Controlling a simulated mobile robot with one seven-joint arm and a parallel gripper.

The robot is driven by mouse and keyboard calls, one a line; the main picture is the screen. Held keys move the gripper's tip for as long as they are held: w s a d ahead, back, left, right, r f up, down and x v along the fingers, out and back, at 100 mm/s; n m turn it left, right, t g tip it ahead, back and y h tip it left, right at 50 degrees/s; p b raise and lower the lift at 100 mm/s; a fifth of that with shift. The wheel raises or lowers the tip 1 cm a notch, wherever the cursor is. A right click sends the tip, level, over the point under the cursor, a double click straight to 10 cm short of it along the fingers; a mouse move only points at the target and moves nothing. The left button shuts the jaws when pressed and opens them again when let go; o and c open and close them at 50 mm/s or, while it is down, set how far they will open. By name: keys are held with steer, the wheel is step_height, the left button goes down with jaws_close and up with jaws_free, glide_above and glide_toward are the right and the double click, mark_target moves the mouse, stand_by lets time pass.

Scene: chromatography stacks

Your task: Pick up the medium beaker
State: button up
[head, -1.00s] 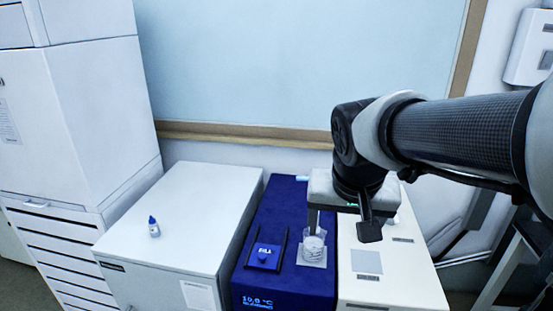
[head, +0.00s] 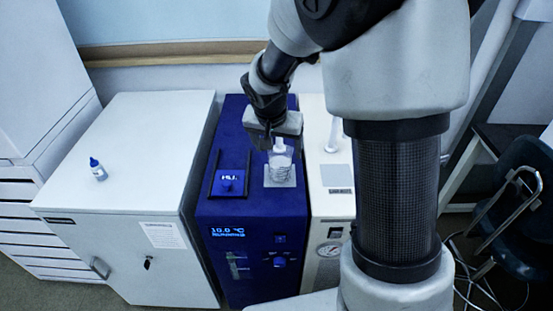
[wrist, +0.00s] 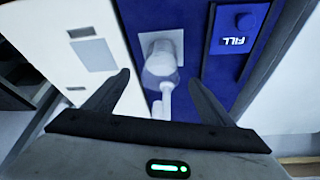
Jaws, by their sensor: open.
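The clear beaker (head: 279,168) stands upright on a light square pad on top of the blue unit. It also shows in the wrist view (wrist: 160,58), ahead of and between my two fingers. My gripper (wrist: 160,78) is open, its fingers spread to either side. In the head view it hangs just behind and above the beaker. A slim white object (wrist: 167,92) shows between the fingers, close to the beaker. I cannot tell whether they touch.
The blue unit (head: 232,125) carries a raised FILL cap (head: 230,182) left of the beaker. A white cabinet (head: 150,130) with a small blue-capped bottle (head: 97,170) stands left. A cream unit (head: 320,180) with a white item (head: 335,130) stands right.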

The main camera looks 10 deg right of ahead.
mark_target(280, 156)
steer(key=shift+w+x, duration=0.2)
steer(key=shift+x, duration=3.3)
steer(key=shift+r, duration=0.1)
steer(key=c, duration=1.2)
steer(key=shift+c, duration=1.1)
steer(key=shift+r, duration=0.15)
